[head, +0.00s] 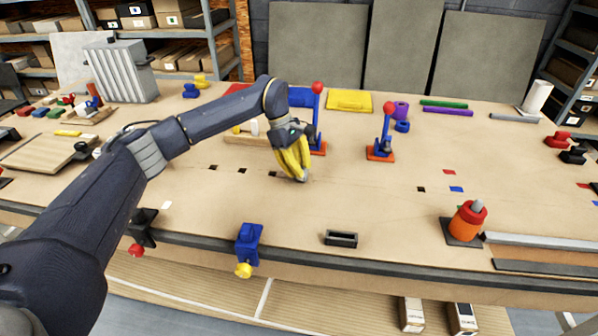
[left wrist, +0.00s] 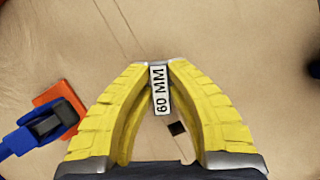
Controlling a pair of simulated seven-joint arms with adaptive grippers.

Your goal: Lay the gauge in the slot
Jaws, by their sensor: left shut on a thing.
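My left gripper (head: 301,178) is shut on the gauge, low over the middle of the table. In the left wrist view the gauge (left wrist: 159,92) shows a white label reading "60 MM" between the yellow fingers, near the tips. In the head view the fingers mostly hide it. I cannot tell whether the gauge touches the table. A small dark block with a rectangular slot (head: 341,243) lies near the table's front edge, in front of the gripper and slightly to its right. The slot looks empty. My right gripper is not in view.
Two toggle clamps with red knobs stand close behind the gripper, one blue clamp (head: 387,130) to its right. A blue clamp (head: 248,240) sits on the front edge. An orange-red bottle (head: 466,222) stands at right. The table between gripper and slot block is clear.

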